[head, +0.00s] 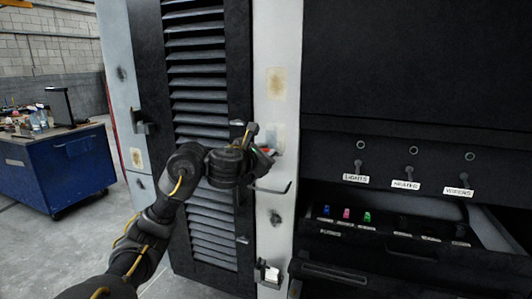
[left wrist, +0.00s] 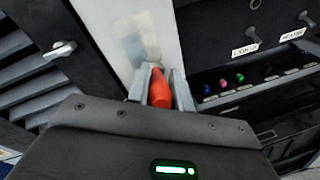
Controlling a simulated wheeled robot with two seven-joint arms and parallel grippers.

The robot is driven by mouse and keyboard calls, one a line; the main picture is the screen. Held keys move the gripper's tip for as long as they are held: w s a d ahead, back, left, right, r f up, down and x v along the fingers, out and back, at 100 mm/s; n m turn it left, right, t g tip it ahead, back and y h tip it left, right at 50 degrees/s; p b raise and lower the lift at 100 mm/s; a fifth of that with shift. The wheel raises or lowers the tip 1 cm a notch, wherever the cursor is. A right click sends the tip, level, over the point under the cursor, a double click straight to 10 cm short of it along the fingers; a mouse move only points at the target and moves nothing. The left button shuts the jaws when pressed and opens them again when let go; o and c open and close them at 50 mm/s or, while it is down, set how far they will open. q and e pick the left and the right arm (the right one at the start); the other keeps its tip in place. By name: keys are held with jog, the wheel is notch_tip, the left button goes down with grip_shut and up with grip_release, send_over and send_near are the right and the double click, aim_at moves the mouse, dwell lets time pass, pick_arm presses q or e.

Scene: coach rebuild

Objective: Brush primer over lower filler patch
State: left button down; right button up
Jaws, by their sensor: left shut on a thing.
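My left gripper (head: 264,160) is shut on a red-handled tool, likely the brush (left wrist: 156,88), in front of the pale upright panel (head: 279,190). The handle shows between the fingers in the left wrist view; its bristles cannot be made out. The lower filler patch (head: 278,134) is a pale greyish area just beyond the gripper, partly hidden by it. In the left wrist view the patch (left wrist: 136,45) lies beyond the fingers, part beige and part grey. I cannot tell whether the brush touches it. An upper tan patch (head: 277,82) is higher on the panel. My right gripper is not in view.
A black louvred door (head: 205,90) stands left of the panel. To the right is a dark cabinet with labelled switches (head: 408,172) and an open drawer holding coloured fuses (head: 346,214). A blue workbench (head: 60,170) stands at far left. The floor between is clear.

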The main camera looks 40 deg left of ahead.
pick_arm(q)
jog(key=shift+s+r+p, duration=0.15)
jog(key=shift+r+p, duration=1.3)
jog(key=shift+r, duration=0.35)
jog(key=shift+r+p, duration=1.5)
jog(key=shift+r, duration=0.4)
